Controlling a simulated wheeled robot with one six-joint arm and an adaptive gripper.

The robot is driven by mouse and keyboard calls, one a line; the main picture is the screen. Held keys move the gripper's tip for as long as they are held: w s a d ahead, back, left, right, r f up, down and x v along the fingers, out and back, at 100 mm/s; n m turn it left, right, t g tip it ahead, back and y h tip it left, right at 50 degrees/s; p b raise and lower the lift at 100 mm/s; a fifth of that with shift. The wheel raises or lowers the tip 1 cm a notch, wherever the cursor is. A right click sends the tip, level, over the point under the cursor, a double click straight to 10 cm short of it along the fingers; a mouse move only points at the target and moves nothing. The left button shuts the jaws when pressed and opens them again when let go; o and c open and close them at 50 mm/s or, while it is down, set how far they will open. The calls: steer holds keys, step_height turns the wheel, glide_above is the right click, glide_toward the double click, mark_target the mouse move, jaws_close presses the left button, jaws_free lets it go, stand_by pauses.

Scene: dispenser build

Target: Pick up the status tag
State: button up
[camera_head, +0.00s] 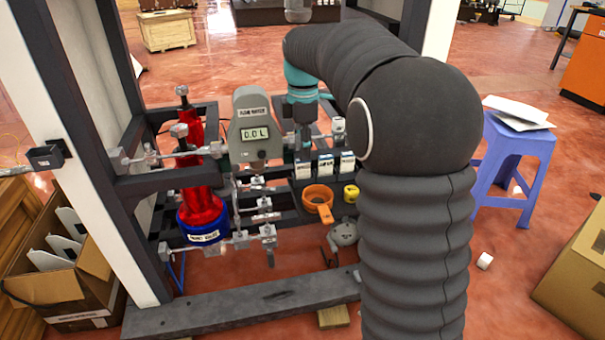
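Several small white labelled pieces stand in a row on the dark shelf: a left one (302,170), a middle one (325,166) and a right one (347,162). Their print is too small to read, so I cannot tell which, if any, is the status tag. My gripper (303,138) points down from my teal wrist, just above and behind the left white piece. Its fingertips are small and partly hidden, so I cannot tell whether they are open, shut or touching anything.
A grey flow meter (249,125) reading 0.0L stands left of my gripper. Left of it are a red vessel (200,205) and metal valves. An orange ring-shaped part (318,200) and a yellow piece (351,193) sit in front. A dark beam (240,307) crosses below.

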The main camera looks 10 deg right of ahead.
mark_target(303, 164)
steer(key=shift+w+f+b, duration=0.15)
steer(key=shift+f+b, duration=0.2)
steer(key=shift+f, duration=2.45)
jaws_close()
